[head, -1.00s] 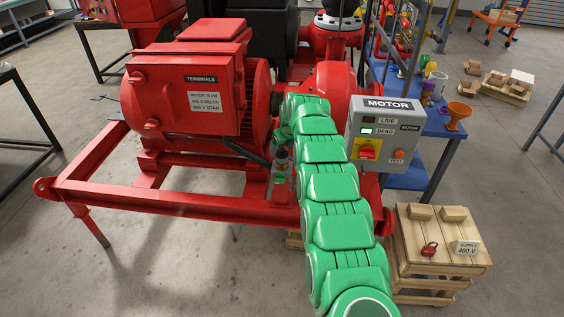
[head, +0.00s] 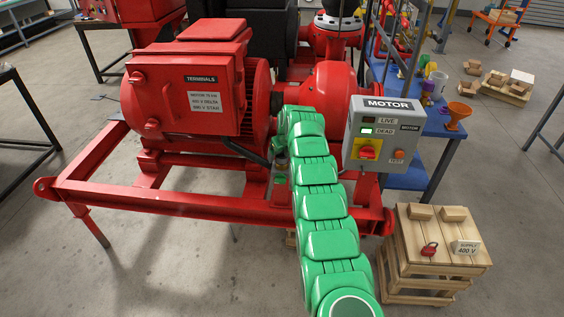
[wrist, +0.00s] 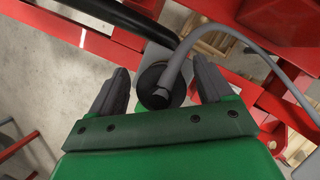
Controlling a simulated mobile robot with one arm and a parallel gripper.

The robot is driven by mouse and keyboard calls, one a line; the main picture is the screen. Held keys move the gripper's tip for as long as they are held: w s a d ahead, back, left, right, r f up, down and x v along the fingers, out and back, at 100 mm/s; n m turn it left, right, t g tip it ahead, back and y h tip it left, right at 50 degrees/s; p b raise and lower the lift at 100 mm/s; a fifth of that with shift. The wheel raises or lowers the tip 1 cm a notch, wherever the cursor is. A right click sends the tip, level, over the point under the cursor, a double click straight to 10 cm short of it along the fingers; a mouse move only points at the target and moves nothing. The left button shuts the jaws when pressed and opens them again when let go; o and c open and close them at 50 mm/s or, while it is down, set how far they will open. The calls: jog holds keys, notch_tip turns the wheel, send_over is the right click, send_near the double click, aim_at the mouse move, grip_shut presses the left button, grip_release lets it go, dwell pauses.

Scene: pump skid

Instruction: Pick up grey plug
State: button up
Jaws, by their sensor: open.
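The grey plug (wrist: 154,88) shows in the wrist view as a dark round body with a light grey cable curving up and to the right from it. It sits at a pale grey box beside the red frame. My gripper (wrist: 158,84) is open, with one dark finger on each side of the plug. Whether the fingers touch it I cannot tell. In the head view my green arm reaches down to the skid between the motor and the switch box, and it hides my gripper and most of the plug's surroundings.
The red motor (head: 192,100) stands left of my arm on a red frame (head: 170,203). A wooden crate (head: 437,245) with a red padlock stands at the lower right. Black cable (wrist: 125,18) runs near my gripper.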

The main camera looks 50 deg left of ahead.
jog(key=c, duration=1.2)
jog(key=shift+r, duration=0.15)
jog(key=shift+r, duration=1.65)
jog(key=shift+d+r, duration=0.1)
jog(key=shift+d, duration=0.05)
